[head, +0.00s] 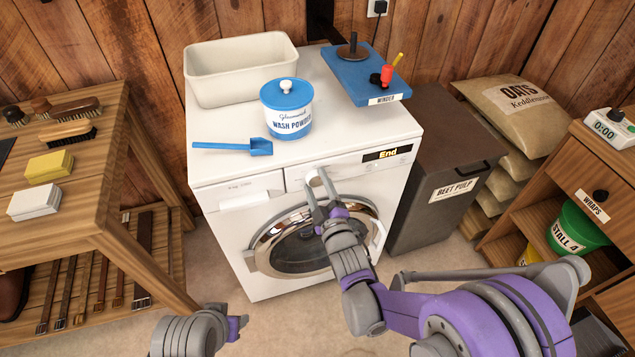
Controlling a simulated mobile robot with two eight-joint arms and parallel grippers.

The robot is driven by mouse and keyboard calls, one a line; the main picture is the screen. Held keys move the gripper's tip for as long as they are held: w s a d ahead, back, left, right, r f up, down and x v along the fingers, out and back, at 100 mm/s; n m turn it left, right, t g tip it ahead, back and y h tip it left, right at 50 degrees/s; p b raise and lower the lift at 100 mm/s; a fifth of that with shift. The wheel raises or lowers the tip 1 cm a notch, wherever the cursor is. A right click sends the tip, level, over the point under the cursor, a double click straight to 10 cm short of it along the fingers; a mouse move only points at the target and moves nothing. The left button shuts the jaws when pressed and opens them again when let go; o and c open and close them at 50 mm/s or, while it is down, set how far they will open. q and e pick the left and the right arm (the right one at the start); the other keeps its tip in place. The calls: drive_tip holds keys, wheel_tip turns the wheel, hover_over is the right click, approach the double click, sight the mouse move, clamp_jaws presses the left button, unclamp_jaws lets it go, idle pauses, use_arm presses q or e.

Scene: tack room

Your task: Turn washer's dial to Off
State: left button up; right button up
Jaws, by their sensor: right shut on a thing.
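The white washer (232,237) stands in the middle of the head view, with its round door (300,250) shut. Its display (387,153) reads "End". The pale round dial (318,176) is on the front panel, left of the display. My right gripper (320,190) is at the panel with its fingers shut on the dial, hiding part of it and the marks around it; I cannot read the dial's setting. My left gripper (238,325) is low in the view, well in front of the washer and away from it; its fingers are too turned to tell their opening.
On the washer top are a white tub (240,85), a wash powder canister (287,115), a blue scoop (235,147) and a blue winder board (362,75). A wooden bench (95,185) stands left; a beet pulp bin (435,185) and a cabinet (570,165) stand right.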

drive_tip(key=n+p, duration=0.1)
drive_tip(key=n, duration=0.3)
drive_tip(key=shift+f+n+p, duration=0.15)
drive_tip(key=shift+n+p, duration=0.5)
drive_tip(key=shift+n, duration=1.05)
drive_tip(key=o, duration=1.4)
drive_tip(key=shift+c, duration=0.2)
drive_tip(key=v, duration=1.1)
drive_tip(key=shift+w+a, duration=0.1)
